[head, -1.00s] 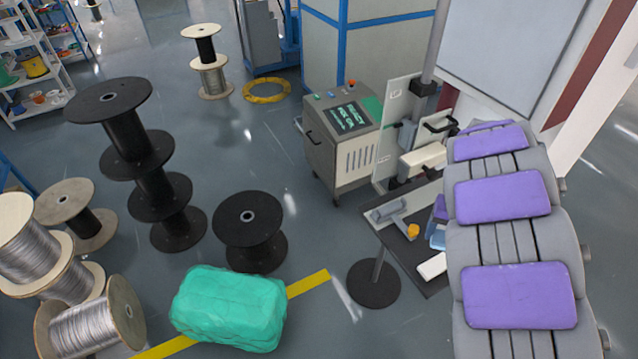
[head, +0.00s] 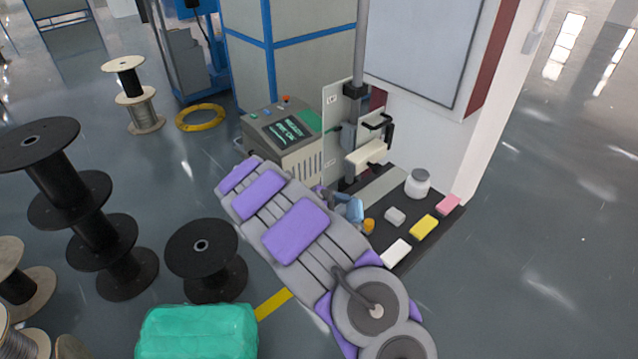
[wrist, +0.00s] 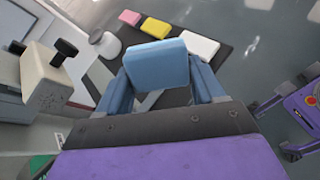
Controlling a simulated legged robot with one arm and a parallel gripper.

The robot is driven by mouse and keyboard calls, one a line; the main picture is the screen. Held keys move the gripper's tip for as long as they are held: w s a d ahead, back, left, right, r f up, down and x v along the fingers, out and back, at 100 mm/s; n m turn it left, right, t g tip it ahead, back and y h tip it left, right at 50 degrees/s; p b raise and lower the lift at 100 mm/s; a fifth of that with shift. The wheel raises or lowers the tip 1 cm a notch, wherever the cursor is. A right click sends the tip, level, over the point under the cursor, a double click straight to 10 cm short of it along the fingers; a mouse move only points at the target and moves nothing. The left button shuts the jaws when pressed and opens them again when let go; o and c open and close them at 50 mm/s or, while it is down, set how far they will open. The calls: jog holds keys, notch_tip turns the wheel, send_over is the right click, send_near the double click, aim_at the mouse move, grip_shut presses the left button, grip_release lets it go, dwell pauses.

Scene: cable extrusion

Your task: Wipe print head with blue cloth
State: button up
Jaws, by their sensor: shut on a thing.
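My gripper (wrist: 158,78) is shut on the blue cloth (wrist: 157,64), a folded light-blue pad held between its two fingers. In the head view the cloth (head: 354,208) is just above and left of a small orange knob (head: 369,226) over the dark table. I cannot make out a print head clearly. A grey device on a round-based stand, which showed beside the orange knob earlier, is mostly hidden behind my arm. I cannot tell whether the cloth touches it.
A dark table (head: 440,232) holds a white jar (head: 418,183) and pink (head: 448,204), yellow (head: 424,229) and white (head: 396,252) pads. A cream block (head: 365,157) with black knobs is on an upright plate behind. A console (head: 285,135) and black spools (head: 203,248) stand to the left.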

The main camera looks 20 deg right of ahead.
aim_at(347, 166)
jog(key=w+a+r+n+t+h, duration=0.25)
jog(key=w+n+t+h, duration=0.3)
jog(key=w+t, duration=0.45)
jog(key=shift+n+g+y, duration=0.35)
jog(key=shift+n+g, duration=0.1)
jog(key=shift+g, duration=0.05)
jog(key=shift+w+a+b+x, duration=0.1)
jog(key=shift+w+b+x, duration=0.15)
jog(key=shift+x, duration=0.75)
jog(key=shift+w+a+b+x, duration=0.1)
jog(key=shift+w+b+x, duration=0.15)
jog(key=shift+x, duration=0.75)
jog(key=shift+w+a+b+x, duration=0.15)
jog(key=shift+b+x, duration=0.2)
jog(key=shift+x, duration=0.65)
jog(key=shift+x, duration=0.9)
jog(key=shift+f+b, duration=0.1)
jog(key=shift+b, duration=0.2)
notch_tip(347, 166, down, 4)
jog(key=shift+w+d+r+b, duration=0.1)
jog(key=shift+b, duration=1)
jog(key=shift+r, duration=0.15)
